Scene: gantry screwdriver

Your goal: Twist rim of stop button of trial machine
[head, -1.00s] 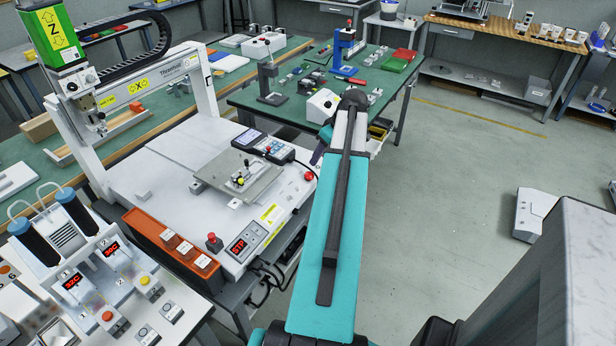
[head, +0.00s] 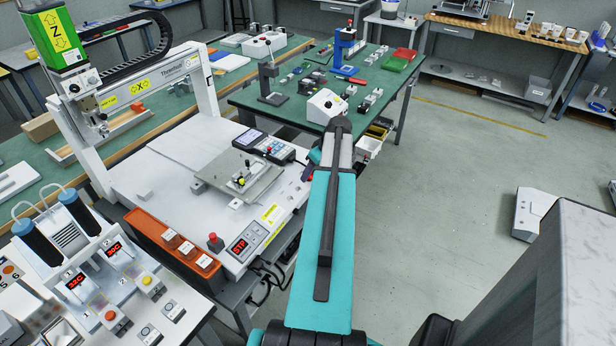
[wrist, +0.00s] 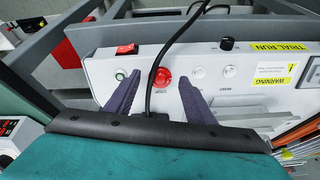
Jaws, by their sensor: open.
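The stop button (wrist: 162,77) is a round red knob on the white panel of the trial machine (wrist: 217,62) in the wrist view. A yellow "TRIAL RUN" label (wrist: 279,50) sits on that panel. My gripper (wrist: 160,76) is open, with one purple finger left of the button and the other right of it. Both fingers appear apart from the red cap; I cannot tell the depth gap. A black cable runs past the button's left side. In the head view my arm hides most of the gripper and the button there cannot be made out.
The panel also carries a green-ringed button (wrist: 121,74), a red rocker switch (wrist: 126,49), and a black knob (wrist: 227,43). In the head view, the white gantry machine (head: 150,165) stands left of my arm. Open floor (head: 450,190) lies to the right.

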